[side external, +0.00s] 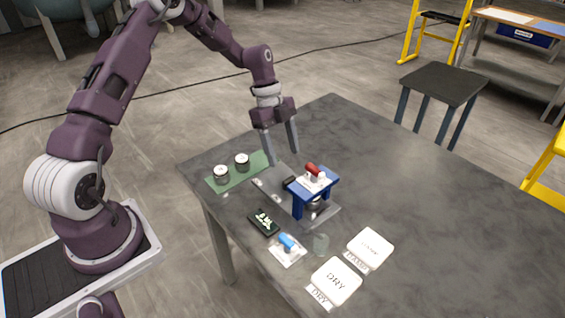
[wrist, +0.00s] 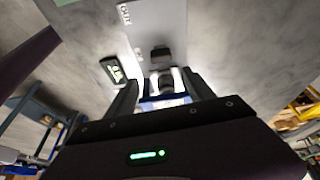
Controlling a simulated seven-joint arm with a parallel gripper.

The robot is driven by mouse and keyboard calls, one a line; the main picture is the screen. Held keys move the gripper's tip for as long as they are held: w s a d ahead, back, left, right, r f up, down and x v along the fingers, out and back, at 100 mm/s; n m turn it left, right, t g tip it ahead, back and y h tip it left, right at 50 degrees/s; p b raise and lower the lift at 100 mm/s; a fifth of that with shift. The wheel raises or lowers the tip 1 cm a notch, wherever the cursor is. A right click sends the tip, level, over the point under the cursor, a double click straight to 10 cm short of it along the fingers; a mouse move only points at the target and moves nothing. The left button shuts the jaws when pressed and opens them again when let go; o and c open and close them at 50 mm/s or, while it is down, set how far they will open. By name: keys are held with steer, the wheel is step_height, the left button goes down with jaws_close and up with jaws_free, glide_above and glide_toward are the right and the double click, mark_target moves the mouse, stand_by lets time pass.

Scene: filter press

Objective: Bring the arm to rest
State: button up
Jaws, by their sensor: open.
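My gripper (side external: 283,160) is open and empty, pointing down above the far end of the grey base plate (side external: 270,187), behind the blue press. The two fingers stand apart. The wrist view also shows my gripper (wrist: 162,90), with the blue press (wrist: 165,98) partly hidden between its fingers. The blue press (side external: 323,184) stands on the plate with a red-and-white part (side external: 315,171) on top. A round metal piece (side external: 314,203) sits under its bridge.
A green mat (side external: 237,178) carries two metal canisters. A black display (side external: 263,222), a blue item (side external: 288,242) on a white sheet and a clear cup (side external: 321,244) lie in front. Two white pads, DRY (side external: 336,282) and another (side external: 370,249), lie near the front edge. The table's right side is clear.

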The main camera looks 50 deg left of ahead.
steer(key=s+d+r+n+t+y, duration=0.1)
steer(key=s+d+r+n+y, duration=0.2)
steer(key=s+r, duration=0.5)
steer(key=s+d+r+n+t+y, duration=0.1)
steer(key=s+d+r+n, duration=0.35)
steer(key=r, duration=0.75)
steer(key=s+d+r+n+t, duration=0.1)
steer(key=s+n, duration=0.4)
steer(key=s, duration=0.3)
steer(key=s+d+r+n+t, duration=0.1)
steer(key=s+r+n+t, duration=0.1)
steer(key=s+n, duration=0.3)
steer(key=s, duration=0.4)
steer(key=shift+r+t, duration=0.25)
steer(key=shift+t, duration=0.05)
